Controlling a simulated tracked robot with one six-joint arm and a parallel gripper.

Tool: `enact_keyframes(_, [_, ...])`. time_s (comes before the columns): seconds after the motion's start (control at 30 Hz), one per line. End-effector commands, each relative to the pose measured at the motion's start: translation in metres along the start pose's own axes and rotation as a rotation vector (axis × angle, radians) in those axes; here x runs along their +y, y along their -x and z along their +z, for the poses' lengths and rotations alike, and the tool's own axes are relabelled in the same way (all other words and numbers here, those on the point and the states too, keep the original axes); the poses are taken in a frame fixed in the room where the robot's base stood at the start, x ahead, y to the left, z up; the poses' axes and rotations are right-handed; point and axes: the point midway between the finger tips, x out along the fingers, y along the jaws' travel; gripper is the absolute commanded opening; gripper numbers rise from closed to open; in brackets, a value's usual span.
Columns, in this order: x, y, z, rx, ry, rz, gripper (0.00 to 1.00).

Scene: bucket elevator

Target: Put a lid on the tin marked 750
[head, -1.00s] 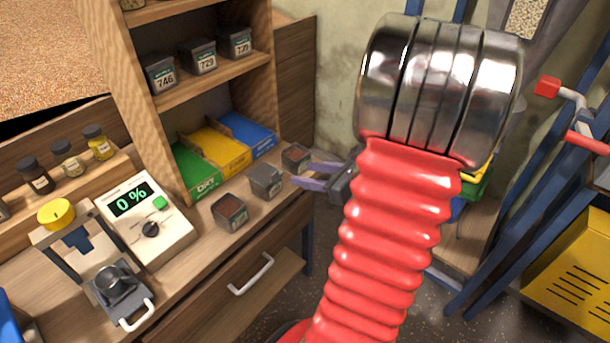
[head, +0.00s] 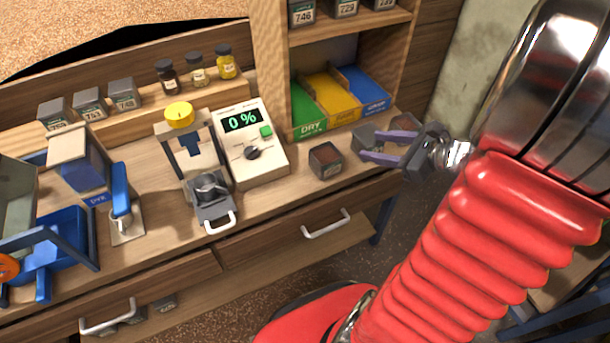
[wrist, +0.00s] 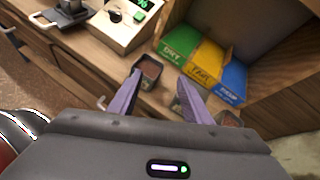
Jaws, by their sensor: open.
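Three small square tins stand on the bench right of the meter. The left one (head: 325,160) is open with dark reddish contents; it also shows in the wrist view (wrist: 147,70). The middle one (head: 362,136) looks grey on top and is partly behind my fingers. The right one (head: 407,124) has reddish contents. Several closed-looking grey tins stand on the back ledge (head: 90,104); their labels are too small to read surely. I cannot make out 750 or a loose lid. My gripper (head: 373,147) is open and empty, by the middle tin.
A white meter (head: 250,145) reading 0 % and a press with a yellow knob (head: 180,115) stand left of the tins. Green, yellow (head: 335,98) and blue trays lie behind. Shelf tins include one marked 746 (head: 302,14).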

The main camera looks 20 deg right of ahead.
Motion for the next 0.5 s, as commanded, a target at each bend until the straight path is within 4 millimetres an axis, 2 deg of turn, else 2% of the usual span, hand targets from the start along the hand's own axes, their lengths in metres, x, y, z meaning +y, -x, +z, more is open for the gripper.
enact_keyframes(0.03, [0.015, -0.007, 0.014, 0.014, 0.083, 0.052, 0.45])
enact_keyframes(0.2, [0.064, -0.02, 0.043, 0.064, 0.36, 0.217, 0.45])
enact_keyframes(0.5, [0.14, -0.022, 0.075, 0.13, 0.866, 0.468, 0.45])
